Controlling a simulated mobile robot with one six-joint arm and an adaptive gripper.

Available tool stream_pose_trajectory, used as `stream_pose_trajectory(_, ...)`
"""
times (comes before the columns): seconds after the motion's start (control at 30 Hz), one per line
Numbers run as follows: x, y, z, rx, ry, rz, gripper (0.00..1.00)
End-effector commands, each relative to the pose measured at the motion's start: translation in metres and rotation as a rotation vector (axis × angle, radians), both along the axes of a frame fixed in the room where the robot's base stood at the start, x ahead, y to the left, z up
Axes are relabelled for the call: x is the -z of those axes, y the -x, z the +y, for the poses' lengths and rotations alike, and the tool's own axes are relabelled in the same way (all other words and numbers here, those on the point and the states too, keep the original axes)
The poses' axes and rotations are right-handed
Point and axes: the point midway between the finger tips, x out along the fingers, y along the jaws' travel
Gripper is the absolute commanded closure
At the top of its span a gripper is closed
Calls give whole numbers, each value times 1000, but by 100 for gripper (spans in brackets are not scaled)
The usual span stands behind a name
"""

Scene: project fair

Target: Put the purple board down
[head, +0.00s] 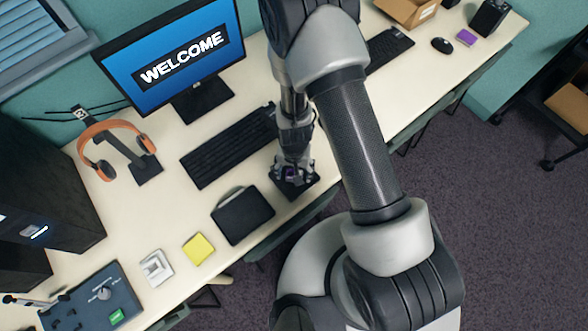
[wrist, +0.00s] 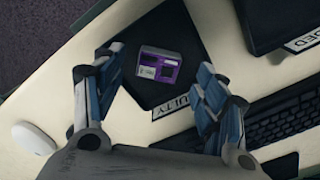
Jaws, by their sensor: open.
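The purple board (wrist: 157,66) lies on a dark mat (wrist: 184,32) in the wrist view. A label at the mat's edge is partly hidden and shows "ULTY". My gripper (wrist: 160,61) is open, with one finger on each side of the board and visible gaps between. In the head view my gripper (head: 293,178) is low over the same mat (head: 303,189) in front of the keyboard, and a bit of purple shows among its fingers.
A second dark mat (head: 243,215) lies to the left, with a yellow pad (head: 199,249) beyond it. The keyboard (head: 228,146) and monitor (head: 170,55) stand behind. A white rounded object (wrist: 32,138) is at the wrist view's left. Another purple item (head: 467,37) lies far right.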

Motion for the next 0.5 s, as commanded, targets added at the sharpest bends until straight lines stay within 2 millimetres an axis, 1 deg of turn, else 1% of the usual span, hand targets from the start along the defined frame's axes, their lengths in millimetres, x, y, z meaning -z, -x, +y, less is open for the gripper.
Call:
stream_pose_trajectory(0.03, -15, 0, 0, 0, 0, 0, 34)
stream_pose_trajectory(0.1, -27, 0, 0, 0, 0, 0, 34)
stream_pose_trajectory(0.4, -71, 0, 0, 0, 0, 0, 34)
stream_pose_trajectory(0.5, -80, 0, 0, 0, 0, 0, 34)
